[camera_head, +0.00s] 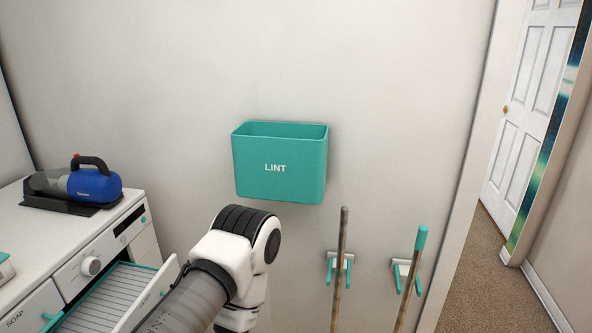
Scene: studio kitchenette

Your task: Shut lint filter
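The lint filter (112,300) looks to be the pale slatted drawer with teal edging at the lower left. It sticks out from the front of the white machine (120,232), so it stands open. I cannot see either gripper.
A blue handheld vacuum (92,184) sits on the machine top. A teal LINT bin (278,168) hangs on the wall. Two poles (341,265) (411,275) stand in wall holders at the right. A SOAP drawer (30,312) is left of the filter. An open doorway lies far right.

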